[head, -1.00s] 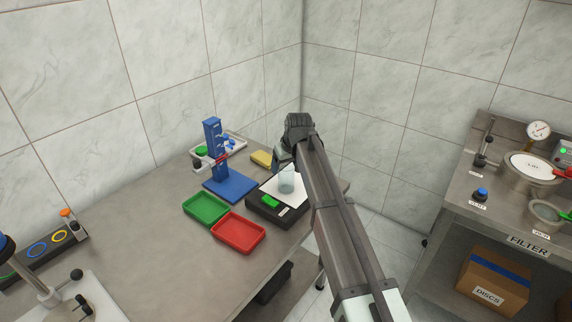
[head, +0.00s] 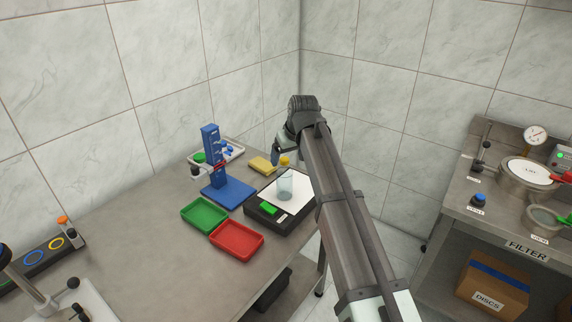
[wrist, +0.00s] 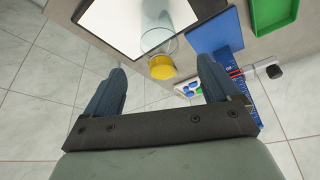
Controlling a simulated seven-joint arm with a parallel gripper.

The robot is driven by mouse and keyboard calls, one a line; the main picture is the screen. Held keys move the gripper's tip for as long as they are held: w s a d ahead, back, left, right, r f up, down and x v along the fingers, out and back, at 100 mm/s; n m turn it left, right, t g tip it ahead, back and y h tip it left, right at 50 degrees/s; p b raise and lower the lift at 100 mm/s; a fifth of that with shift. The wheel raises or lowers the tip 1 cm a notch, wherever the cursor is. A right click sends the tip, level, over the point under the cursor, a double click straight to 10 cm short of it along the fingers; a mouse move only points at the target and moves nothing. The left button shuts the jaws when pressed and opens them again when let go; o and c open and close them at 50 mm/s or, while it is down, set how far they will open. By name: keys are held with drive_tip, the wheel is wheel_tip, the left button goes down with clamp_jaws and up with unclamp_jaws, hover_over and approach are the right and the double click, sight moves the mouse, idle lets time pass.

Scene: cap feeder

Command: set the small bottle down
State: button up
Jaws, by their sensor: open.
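The small bottle shows as a yellow round cap (wrist: 162,68) in the wrist view; its body is mostly hidden under the cap. In the head view the yellow cap (head: 284,159) shows just left of my gripper, behind a clear beaker (head: 285,188). The bottle appears to stand at the far edge of the black scale (head: 252,212) with the white top; its exact contact is hidden. My gripper (wrist: 162,66) is open, with its two blue fingers apart on either side of the cap and touching neither side.
A blue stand (head: 212,170) is left of the scale, with a yellow block (head: 262,165) behind. A green tray (head: 204,215) and a red tray (head: 237,238) lie in front. The table's edge is close to the scale; floor shows beyond it.

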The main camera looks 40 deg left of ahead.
drive_tip(key=shift+v, duration=1.7)
drive_tip(key=w+d+f+m+g+h, duration=0.1)
drive_tip(key=w+d+f+m+h, duration=0.1)
drive_tip(key=d+f, duration=1.4)
drive_tip(key=w+d+f+m+g+h, duration=0.1)
drive_tip(key=w+d+f+m, duration=0.15)
drive_tip(key=d+f, duration=1.3)
drive_tip(key=s+d+f+m+g+h, duration=0.1)
drive_tip(key=s+d+f+m+g, duration=0.1)
drive_tip(key=s+d+f, duration=0.85)
drive_tip(key=s+d+f+m+g+h, duration=0.1)
drive_tip(key=s+d+f+m+g, duration=0.15)
drive_tip(key=s+d+f, duration=0.75)
drive_tip(key=s+d+f+m, duration=0.1)
drive_tip(key=s+d+f, duration=0.2)
drive_tip(key=s, duration=0.3)
drive_tip(key=s+d+f+m+g, duration=0.1)
drive_tip(key=s+d+f, duration=0.2)
drive_tip(key=s, duration=0.3)
drive_tip(key=s+d+f+m+g+y, duration=0.1)
drive_tip(key=s+d+f, duration=0.2)
drive_tip(key=s+d, duration=0.2)
drive_tip(key=shift+s+d+f+m, duration=0.3)
drive_tip(key=shift+s+d+f, duration=0.1)
drive_tip(key=shift+s, duration=0.7)
